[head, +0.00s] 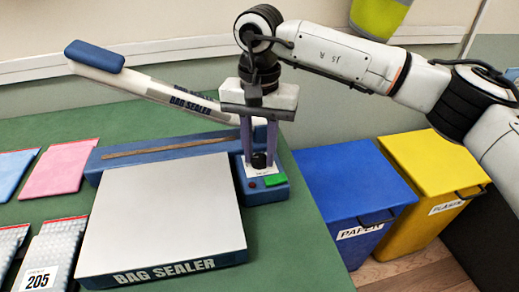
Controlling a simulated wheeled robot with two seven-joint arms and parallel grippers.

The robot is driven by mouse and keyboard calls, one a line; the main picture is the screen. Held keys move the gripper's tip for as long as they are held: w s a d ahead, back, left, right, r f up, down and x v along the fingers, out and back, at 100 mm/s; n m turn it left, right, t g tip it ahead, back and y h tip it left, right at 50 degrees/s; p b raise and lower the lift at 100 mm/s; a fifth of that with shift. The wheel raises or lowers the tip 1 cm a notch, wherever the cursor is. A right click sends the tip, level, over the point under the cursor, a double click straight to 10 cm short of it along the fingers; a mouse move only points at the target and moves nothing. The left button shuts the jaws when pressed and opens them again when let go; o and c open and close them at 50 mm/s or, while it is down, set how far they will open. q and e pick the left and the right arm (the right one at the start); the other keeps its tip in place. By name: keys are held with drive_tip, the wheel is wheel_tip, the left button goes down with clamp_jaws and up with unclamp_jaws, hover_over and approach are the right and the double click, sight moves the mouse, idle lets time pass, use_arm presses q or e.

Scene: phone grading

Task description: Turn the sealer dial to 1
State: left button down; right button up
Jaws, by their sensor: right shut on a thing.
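The bag sealer (165,215) stands on the green table, with a blue base and a white front plate. Its long white arm (170,97) with a blue handle is raised, tilting up to the left. The dark sealer dial (259,160) sits on the right end of the blue base. My right gripper (259,157) points down over that end, its fingers on either side of the dial and shut on it. The dial's numbers and its setting are too small to read. My left gripper is not in view.
A green switch (275,179) and a red light (252,184) sit just in front of the dial. Pink (60,168) and blue (12,172) bags and a bubble bag marked 205 (42,258) lie left. Blue paper (350,190) and yellow plastic (430,175) bins stand right of the table.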

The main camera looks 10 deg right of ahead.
sight(260, 157)
drive_tip(key=shift+r+n, duration=0.1)
drive_tip(key=shift+n, duration=0.4)
drive_tip(key=o, duration=1.1)
drive_tip(key=shift+c, duration=0.2)
wheel_tip(260, 157, up, 10)
drive_tip(key=shift+r, duration=0.1)
